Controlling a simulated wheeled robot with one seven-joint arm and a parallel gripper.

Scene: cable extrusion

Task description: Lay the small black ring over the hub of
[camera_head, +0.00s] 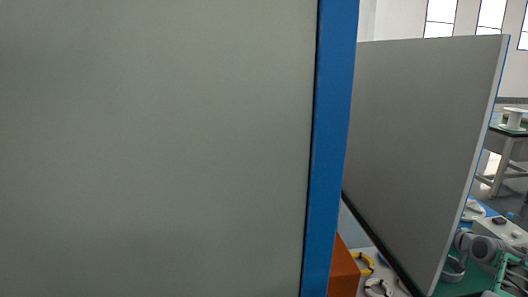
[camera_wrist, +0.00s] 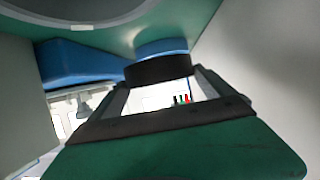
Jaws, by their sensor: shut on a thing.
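In the wrist view my gripper (camera_wrist: 160,80) has its two fingers reaching up from a green palm. The fingers are shut on the small black ring (camera_wrist: 158,68), a dark curved band seen from the side between the tips. A blue rounded part (camera_wrist: 161,47) shows right behind the ring; I cannot tell whether they touch. A large grey round thing (camera_wrist: 75,12) is at the top left, cut by the frame edge. I cannot make out a hub for certain. In the head view I cannot make out the ring.
A large grey panel (camera_head: 150,150) with a blue edge post (camera_head: 332,150) blocks most of the head view. A second grey partition (camera_head: 420,150) stands to its right. A blue block (camera_wrist: 80,64) lies left of my fingers. Pale walls flank the wrist view.

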